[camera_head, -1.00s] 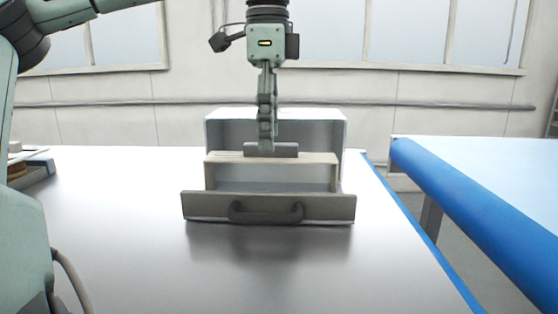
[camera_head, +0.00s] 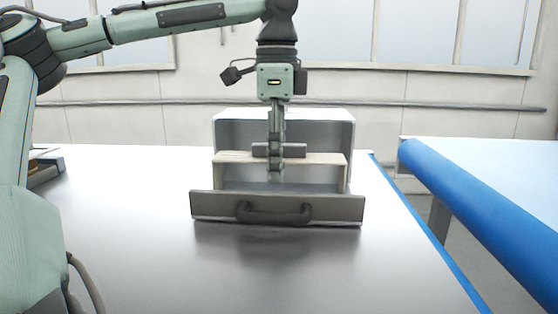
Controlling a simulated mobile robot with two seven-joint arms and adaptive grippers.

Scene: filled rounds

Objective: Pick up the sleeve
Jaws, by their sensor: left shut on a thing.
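The dark grey bar that I take for the sleeve (camera_head: 294,151) lies level across the top of the pale wooden part of the drawer (camera_head: 327,158), in front of the open cabinet. My left gripper (camera_head: 275,178) points straight down and is shut on this bar near its middle. Its front finger crosses the bar and reaches below it, and the bar shows on both sides. The far finger is hidden. The bar still appears to rest on the wood. My right gripper is not in view.
The grey drawer front (camera_head: 335,208) with its dark handle (camera_head: 273,213) stands pulled out from the pale cabinet (camera_head: 350,135). The shiny table (camera_head: 150,230) is clear around it. A blue-edged surface (camera_head: 470,195) stands at the right, across a gap.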

